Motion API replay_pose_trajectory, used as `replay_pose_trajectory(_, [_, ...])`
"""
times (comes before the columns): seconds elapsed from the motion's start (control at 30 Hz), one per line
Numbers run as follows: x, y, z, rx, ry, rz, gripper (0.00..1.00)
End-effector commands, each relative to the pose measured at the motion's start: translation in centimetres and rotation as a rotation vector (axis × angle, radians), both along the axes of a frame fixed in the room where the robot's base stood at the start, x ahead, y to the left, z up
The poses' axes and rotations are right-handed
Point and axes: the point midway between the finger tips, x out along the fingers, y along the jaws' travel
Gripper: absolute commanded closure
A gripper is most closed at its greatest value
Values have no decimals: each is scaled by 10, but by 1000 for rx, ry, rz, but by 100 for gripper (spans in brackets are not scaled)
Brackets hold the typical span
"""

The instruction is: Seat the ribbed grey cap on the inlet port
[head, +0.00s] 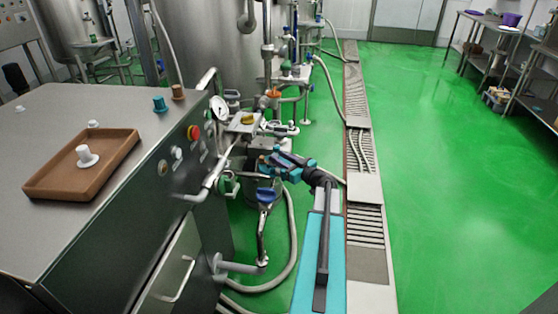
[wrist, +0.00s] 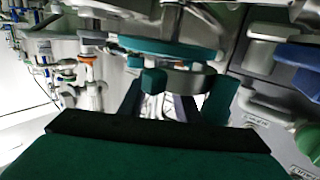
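My gripper (head: 268,163) is at the pipework beside the steel cabinet. In the wrist view, its two teal fingertips (wrist: 188,88) stand apart with a round grey piece (wrist: 188,82) between them. This piece appears to be the grey cap, gripped at its sides; its ribs are not clear. A teal disc (wrist: 165,47) on an upright metal stem shows just beyond and above it. I cannot tell whether the cap touches anything there. The inlet port cannot be made out for sure, and the cap is too small to make out in the head view.
A brown tray (head: 108,182) holding a white stepped cap (head: 87,156) sits on the cabinet top. Teal (head: 160,104) and brown (head: 178,91) caps stand nearby. A blue valve handle (head: 266,194), pipes and a hose (head: 292,240) crowd the gripper. Green floor is open right.

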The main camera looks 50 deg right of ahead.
Motion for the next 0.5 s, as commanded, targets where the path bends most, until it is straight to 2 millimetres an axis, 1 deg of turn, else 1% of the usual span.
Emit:
replay_pose_trajectory(0.03, [-1,7,-2,0,3,15,55])
replay_pose_trajectory(0.17, [-9,8,-2,0,3,14,55])
replay_pose_trajectory(0.27, [-20,9,-1,0,3,13,55])
replay_pose_trajectory(0.5, [-57,10,1,1,3,8,55])
